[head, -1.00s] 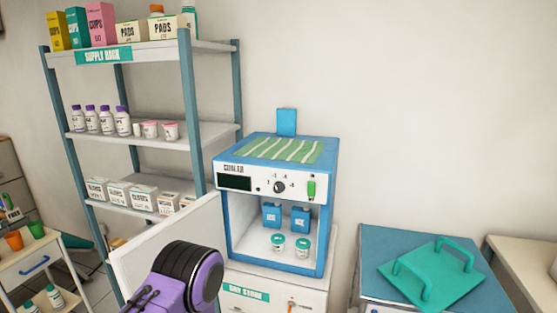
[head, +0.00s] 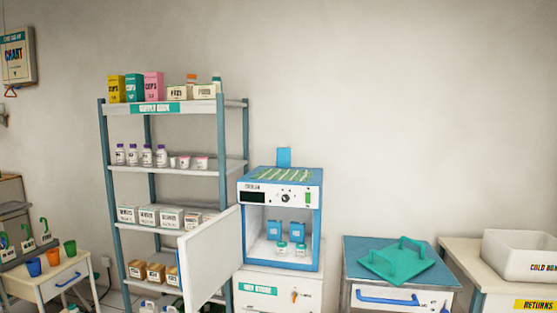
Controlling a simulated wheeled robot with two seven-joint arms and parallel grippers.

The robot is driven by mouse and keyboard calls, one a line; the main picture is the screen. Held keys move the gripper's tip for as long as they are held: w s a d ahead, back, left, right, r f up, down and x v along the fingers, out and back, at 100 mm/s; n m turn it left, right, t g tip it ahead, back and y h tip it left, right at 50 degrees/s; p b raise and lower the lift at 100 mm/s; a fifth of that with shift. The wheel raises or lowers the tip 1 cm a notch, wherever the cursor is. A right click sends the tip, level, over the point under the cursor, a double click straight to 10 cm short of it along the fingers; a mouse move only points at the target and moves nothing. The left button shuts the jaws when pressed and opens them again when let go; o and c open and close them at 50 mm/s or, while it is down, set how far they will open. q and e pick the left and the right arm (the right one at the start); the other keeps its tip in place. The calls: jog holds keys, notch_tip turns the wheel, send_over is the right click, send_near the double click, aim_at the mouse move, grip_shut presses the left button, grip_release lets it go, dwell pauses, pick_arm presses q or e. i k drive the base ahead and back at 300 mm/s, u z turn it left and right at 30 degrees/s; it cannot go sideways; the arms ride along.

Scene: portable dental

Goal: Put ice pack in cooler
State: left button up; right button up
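Two blue ice packs stand side by side inside an open-fronted blue cabinet, the left one (head: 274,229) and the right one (head: 298,229). The cabinet (head: 318,215) has a dial and a dark display on its front; its small label is hard to read. Its white door (head: 211,262) stands swung open to the left. A blue-topped chest (head: 355,270) is right of the cabinet, with a teal lid-like panel with two handles (head: 398,262) lying on top. I cannot tell which of these is the cooler. Neither gripper is in view.
Two small jars sit in front of the packs, the left one (head: 281,249) included. A blue block (head: 284,156) rises behind the cabinet top. A supply rack (head: 175,170) stands left. A white cold-box bin (head: 520,258) sits on the right table. A cart with cups (head: 62,275) is far left.

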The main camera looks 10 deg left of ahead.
aim_at(263, 252)
jog(key=u, duration=0.55)
jog(key=i, duration=1.4)
jog(key=z, duration=0.55)
